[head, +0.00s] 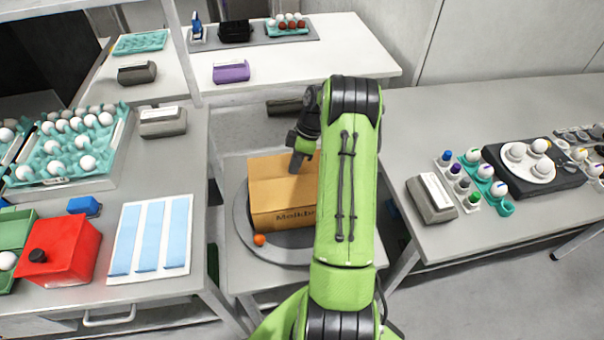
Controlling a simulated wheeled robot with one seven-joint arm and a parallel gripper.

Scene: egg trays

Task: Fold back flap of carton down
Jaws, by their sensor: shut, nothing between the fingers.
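A brown cardboard carton (278,201) with dark lettering on its front stands on a round grey plate on the small middle table. The carton's right part is hidden behind my green arm. My gripper (295,168) points down at the carton's top, near its back edge. The fingers are shut with nothing between them. They look close to or touching the top; I cannot tell which. The back flap (268,166) seems to lie about level with the top, but its exact angle is hard to see.
A small orange ball (259,240) lies on the round plate (243,222) before the carton. The left table holds an egg tray (102,180), a red box (66,250) and blue strips (150,237). The right table holds a grey block (432,198) and a dark egg device (545,185).

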